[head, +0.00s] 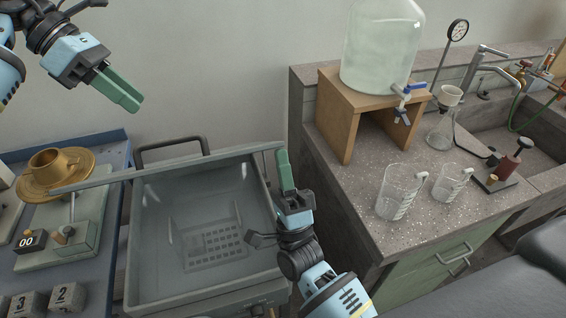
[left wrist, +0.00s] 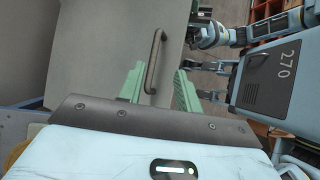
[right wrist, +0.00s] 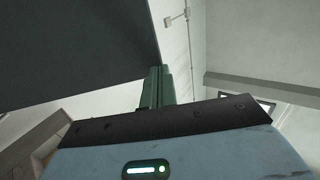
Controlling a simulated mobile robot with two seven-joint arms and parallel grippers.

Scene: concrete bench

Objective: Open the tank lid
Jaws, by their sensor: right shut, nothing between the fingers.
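The tank (head: 135,255) is a grey open-topped box left of centre in the head view, with water and a perforated plate visible inside. Its grey lid (head: 105,183) is raised and shows nearly edge-on above the tank. The dark lid handle (head: 172,142) sticks out beyond this edge; it also shows in the left wrist view (left wrist: 155,60). My right gripper (head: 284,168) is shut and empty at the lid's right end; in the right wrist view its fingers (right wrist: 157,85) are by the dark panel's edge. My left gripper (head: 120,90) is open and empty, above and behind the lid.
A blue bench (head: 118,150) at left holds a brass cup and saucer (head: 55,170), a timer (head: 30,241) and numbered blocks (head: 68,298). The right counter (head: 345,205) carries two beakers (head: 398,190), a flask (head: 440,130) and a large bottle (head: 380,45) on a wooden stand (head: 338,115).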

